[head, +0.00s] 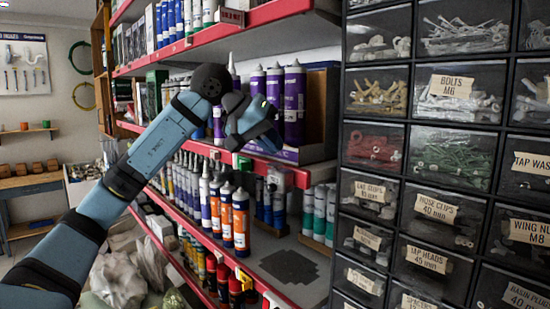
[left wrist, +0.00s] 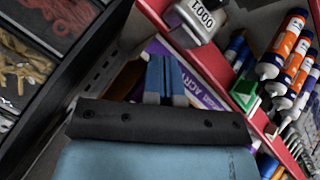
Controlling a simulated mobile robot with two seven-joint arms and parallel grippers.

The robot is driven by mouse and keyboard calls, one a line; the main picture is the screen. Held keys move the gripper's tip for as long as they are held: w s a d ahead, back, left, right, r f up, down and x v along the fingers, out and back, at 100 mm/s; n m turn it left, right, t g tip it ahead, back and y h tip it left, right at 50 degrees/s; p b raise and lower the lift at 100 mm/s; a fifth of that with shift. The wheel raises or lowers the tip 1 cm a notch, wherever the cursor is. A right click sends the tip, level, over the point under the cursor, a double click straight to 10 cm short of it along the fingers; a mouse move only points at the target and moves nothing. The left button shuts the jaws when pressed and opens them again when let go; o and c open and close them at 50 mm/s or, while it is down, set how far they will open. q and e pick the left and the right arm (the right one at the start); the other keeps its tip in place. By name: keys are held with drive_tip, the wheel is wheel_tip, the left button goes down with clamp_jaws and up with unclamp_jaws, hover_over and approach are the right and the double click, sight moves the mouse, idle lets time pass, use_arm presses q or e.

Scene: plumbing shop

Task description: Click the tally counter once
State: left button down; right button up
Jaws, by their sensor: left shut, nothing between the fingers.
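The tally counter (left wrist: 194,22) is a small silver-grey metal body at the top of the left wrist view. Its window shows digits that look like 0001, turned in the picture. In the head view a small grey counter (head: 280,177) sits on the red shelf edge, below and right of my left gripper (head: 262,140). My left gripper's narrow blue fingers (left wrist: 165,78) are together and empty in the left wrist view. They are beside the counter, apart from it in that picture. The counter's button cannot be made out. My right gripper is not in view.
Red-edged shelves (head: 178,132) hold purple tubes (head: 294,104) behind my gripper and orange-and-white tubes (head: 241,220) below. A green clip (left wrist: 246,92) is on the shelf edge near the counter. A dark drawer cabinet (head: 440,130) stands close on the right.

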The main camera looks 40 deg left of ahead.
sight(272, 164)
use_arm(q)
drive_tip(key=shift+r, duration=0.15)
wheel_tip(272, 164, up, 6)
drive_tip(key=p, duration=0.5)
idle(1.0)
